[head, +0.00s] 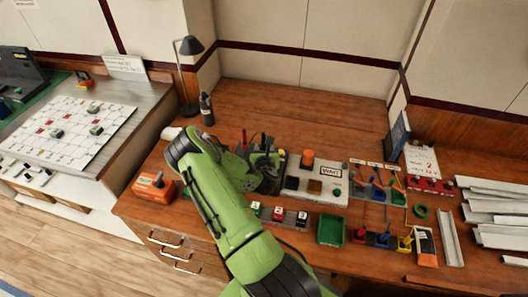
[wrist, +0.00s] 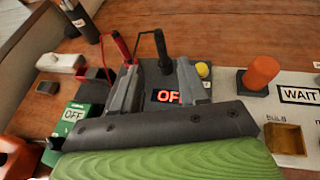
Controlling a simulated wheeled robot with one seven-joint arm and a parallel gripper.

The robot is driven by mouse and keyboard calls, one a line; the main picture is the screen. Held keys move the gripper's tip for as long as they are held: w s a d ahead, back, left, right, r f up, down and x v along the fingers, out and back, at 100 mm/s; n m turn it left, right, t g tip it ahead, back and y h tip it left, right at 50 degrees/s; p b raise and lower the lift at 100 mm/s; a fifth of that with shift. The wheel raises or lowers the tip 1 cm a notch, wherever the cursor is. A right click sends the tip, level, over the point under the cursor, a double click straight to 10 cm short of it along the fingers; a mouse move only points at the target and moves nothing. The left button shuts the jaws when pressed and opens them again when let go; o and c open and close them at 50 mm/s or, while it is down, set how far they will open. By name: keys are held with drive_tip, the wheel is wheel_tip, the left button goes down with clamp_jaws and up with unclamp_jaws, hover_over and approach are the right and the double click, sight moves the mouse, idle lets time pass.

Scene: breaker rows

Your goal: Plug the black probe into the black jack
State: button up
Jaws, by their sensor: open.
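The black probe (wrist: 162,50) stands upright beyond the fingers in the wrist view, with a dark lead looping from its top. The red probe (wrist: 122,48) stands to its left. In the head view the black probe (head: 263,139) shows behind my gripper (head: 263,170). In the wrist view my gripper (wrist: 160,88) is open, its two grey fingers apart with nothing held between them. A dark unit with a red lit display (wrist: 168,96) shows between the fingers. I cannot make out the black jack for certain; the fingers hide part of this unit.
A pale box with an orange knob (head: 308,157) and a WAIT label stands right of my gripper. A row of small coloured blocks (head: 278,213) and a green tray (head: 330,230) lie nearer. Coloured leads (head: 378,210) stand farther right.

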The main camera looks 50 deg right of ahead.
drive_tip(key=w+a+r+m+g+y, duration=0.2)
drive_tip(key=a+r+m+y, duration=0.3)
drive_tip(key=a+r+m, duration=1.35)
drive_tip(key=s+a+r+m+y, duration=0.2)
drive_tip(key=s+a+r, duration=0.2)
drive_tip(key=a, duration=0.4)
drive_tip(key=s+a+r+m+y, duration=0.3)
drive_tip(key=s+a+r, duration=0.15)
drive_tip(key=a, duration=0.25)
drive_tip(key=s+a+m, duration=0.2)
drive_tip(key=s+a, duration=0.3)
drive_tip(key=s, duration=0.5)
drive_tip(key=shift+s+a+r+g+y, duration=0.2)
drive_tip(key=shift+a+r+g+y, duration=0.15)
drive_tip(key=shift+r+g+y, duration=0.1)
drive_tip(key=shift+c, duration=0.3)
